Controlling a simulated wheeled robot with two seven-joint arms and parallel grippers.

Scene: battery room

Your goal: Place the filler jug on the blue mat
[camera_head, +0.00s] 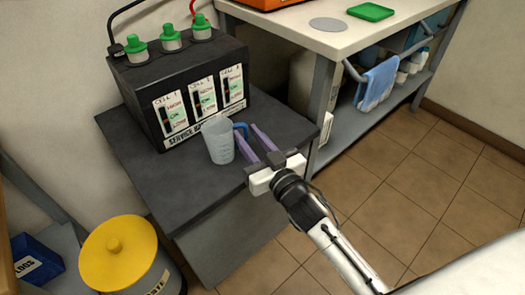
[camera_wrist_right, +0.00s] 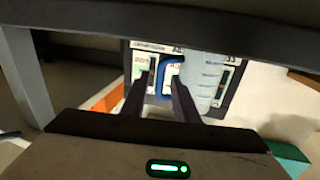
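The filler jug (camera_head: 218,141) is a translucent pale cup with a blue handle on its right side. It stands upright on the dark grey stand in front of the battery box. My right gripper (camera_head: 246,130) is open, its two purple-grey fingers pointing at the handle. In the right wrist view, the jug (camera_wrist_right: 205,80) is ahead and its blue handle (camera_wrist_right: 163,82) shows between the spread fingers (camera_wrist_right: 163,85); I cannot tell whether they touch it. I make out no blue mat for certain. My left gripper is not in view.
The black battery box (camera_head: 150,90) with green caps stands behind the jug. A white-topped bench (camera_head: 300,28) at the upper right carries a green tray (camera_head: 371,12) and a grey disc (camera_head: 327,24); a blue towel (camera_head: 378,82) hangs from its rail. A yellow-lidded bin (camera_head: 118,250) stands lower left.

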